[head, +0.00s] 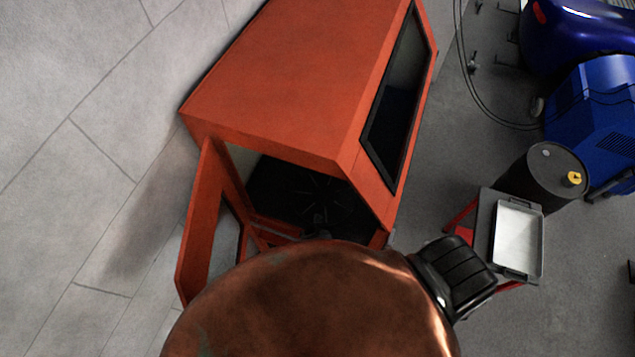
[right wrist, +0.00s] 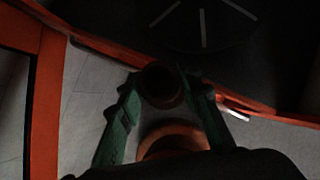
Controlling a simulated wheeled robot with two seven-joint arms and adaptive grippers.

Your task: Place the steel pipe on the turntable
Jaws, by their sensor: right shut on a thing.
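The turntable (head: 305,195) is a dark disc with pale radial slots inside the orange cabinet, behind its open door. Its near part also shows at the top of the right wrist view (right wrist: 225,25). My right gripper (right wrist: 160,78) has green fingers, shut on the steel pipe (right wrist: 163,84), which looks reddish brown with a dark round opening. The pipe is near the cabinet's front edge, apart from the turntable in the picture; its height is unclear. In the head view the pipe is hidden and the gripper barely shows. My left gripper is not in view.
The orange cabinet (head: 270,90) has a dark window on its right side. Its door (head: 197,230) stands open at the left of the opening. A red cart with a grey tray (head: 517,240), a black drum (head: 540,180) and blue machinery (head: 590,105) stand at the right.

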